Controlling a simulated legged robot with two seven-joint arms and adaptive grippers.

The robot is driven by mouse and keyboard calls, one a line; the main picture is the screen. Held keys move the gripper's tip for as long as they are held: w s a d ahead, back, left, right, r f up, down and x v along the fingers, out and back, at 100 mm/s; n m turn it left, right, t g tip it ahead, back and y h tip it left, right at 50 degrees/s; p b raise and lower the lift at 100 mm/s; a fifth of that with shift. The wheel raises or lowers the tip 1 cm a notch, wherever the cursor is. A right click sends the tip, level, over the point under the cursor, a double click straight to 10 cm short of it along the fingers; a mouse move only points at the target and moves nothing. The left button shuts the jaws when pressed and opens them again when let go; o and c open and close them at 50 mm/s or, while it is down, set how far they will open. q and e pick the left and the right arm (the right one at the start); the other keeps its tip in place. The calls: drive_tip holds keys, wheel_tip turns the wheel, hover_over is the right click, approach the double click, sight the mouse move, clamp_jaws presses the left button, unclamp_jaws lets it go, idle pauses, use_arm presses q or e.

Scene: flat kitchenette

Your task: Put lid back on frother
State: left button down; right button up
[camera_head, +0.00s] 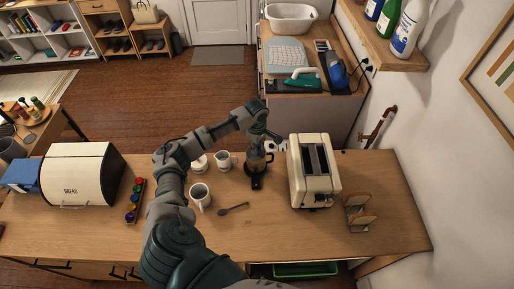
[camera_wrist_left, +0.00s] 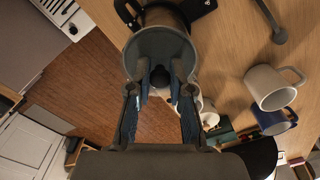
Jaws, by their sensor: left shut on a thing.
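The frother (camera_head: 257,164) is a dark jug on a black base, standing on the wooden counter just left of the toaster. My left gripper (camera_head: 262,139) is directly above it, pointing down. In the left wrist view my left gripper (camera_wrist_left: 173,85) is shut on the dark knob of the round grey lid (camera_wrist_left: 150,48). The frother's dark body (camera_wrist_left: 165,14) shows just past the lid's edge, with its black base or handle beside it. The lid overlaps the jug's top; whether it touches the rim cannot be told. My right gripper is not in view.
The cream toaster (camera_head: 298,178) stands close on the right. A bread box (camera_head: 82,175) and a rack of coloured items (camera_head: 135,200) are farther left. A wooden holder (camera_head: 360,212) is at right.

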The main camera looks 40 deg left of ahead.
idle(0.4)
use_arm(q)
drive_tip(key=c, duration=0.5)
unclamp_jaws()
drive_tip(key=shift+r, duration=0.1)
drive_tip(key=shift+r, duration=3.4)
clamp_jaws()
